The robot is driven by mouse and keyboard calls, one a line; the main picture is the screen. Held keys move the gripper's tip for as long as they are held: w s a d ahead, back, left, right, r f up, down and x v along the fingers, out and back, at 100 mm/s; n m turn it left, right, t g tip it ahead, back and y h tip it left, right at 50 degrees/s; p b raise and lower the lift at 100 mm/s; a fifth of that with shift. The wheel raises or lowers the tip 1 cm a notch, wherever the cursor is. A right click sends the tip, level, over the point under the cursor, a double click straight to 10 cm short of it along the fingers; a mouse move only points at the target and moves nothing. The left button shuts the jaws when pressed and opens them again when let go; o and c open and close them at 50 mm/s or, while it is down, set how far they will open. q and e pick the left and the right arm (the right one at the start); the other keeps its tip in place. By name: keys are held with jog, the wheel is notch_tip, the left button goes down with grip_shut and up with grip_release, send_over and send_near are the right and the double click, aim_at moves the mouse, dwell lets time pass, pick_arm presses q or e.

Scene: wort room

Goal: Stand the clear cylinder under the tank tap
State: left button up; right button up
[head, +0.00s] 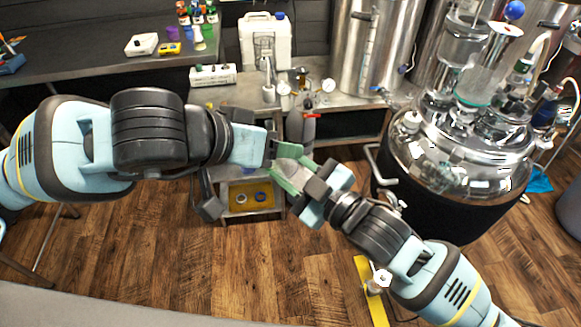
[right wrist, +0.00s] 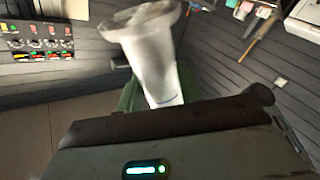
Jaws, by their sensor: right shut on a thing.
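My right gripper (head: 293,172) is shut on the clear cylinder, in the middle of the head view. The right wrist view shows the clear cylinder (right wrist: 150,50) as a pale, see-through tube with a wide flared end, slightly tilted, rising from behind the gripper. In the head view the cylinder is mostly hidden between the green fingers. My left gripper (head: 270,148) is close beside the right one; its finger opening is hard to make out. A tall steel tank (head: 385,45) stands at the back, with a small blue-handled tap (head: 404,69) low on its side.
A grey bottle (head: 301,128) with a red top stands behind my grippers. A large shiny vessel (head: 460,155) crowded with glassware is at right.

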pick_arm(q)
notch_tip(320, 180, up, 6)
jog(key=shift+r, duration=0.15)
